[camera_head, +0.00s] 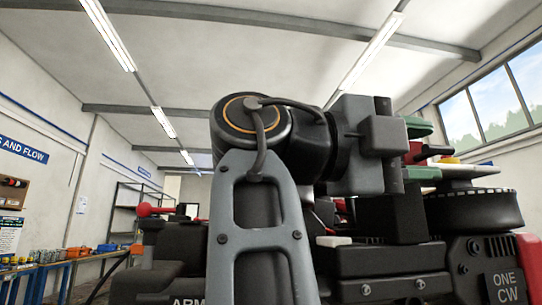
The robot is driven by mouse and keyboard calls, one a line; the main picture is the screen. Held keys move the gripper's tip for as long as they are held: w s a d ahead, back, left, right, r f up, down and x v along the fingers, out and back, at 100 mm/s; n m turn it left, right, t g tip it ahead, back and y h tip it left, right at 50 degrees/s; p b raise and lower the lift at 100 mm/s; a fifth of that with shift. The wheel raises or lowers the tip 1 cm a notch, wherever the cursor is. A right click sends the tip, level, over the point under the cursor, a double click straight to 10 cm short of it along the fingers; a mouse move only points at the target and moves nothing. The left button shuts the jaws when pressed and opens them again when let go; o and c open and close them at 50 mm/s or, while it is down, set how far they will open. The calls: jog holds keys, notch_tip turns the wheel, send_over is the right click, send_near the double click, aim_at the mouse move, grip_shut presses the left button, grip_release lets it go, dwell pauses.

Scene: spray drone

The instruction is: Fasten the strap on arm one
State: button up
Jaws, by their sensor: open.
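My arm rises in front of the camera and bends over. My gripper (372,143) shows as a grey block at its end, right of centre; its jaws are open, but its fingertips cannot be made out clearly. Below and right of it is dark drone hardware with a round ribbed motor (474,212). A plate marked "ONE CW" (504,287) is at the lower right. A red part (530,262) is cut off by the right edge. I cannot pick out the strap; my arm hides much of this area.
Green parts (421,174) and a yellow piece (447,160) show just right of my gripper. A red knob (144,210) stands left of my arm. Farther left are a workbench (42,264) with small items and a shelf (128,208). The space above my arm is clear.

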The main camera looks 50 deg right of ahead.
jog(key=p+v, duration=0.1)
jog(key=v, duration=0.8)
jog(key=shift+w+a, duration=0.25)
jog(key=shift+a, duration=0.05)
dwell(0.7)
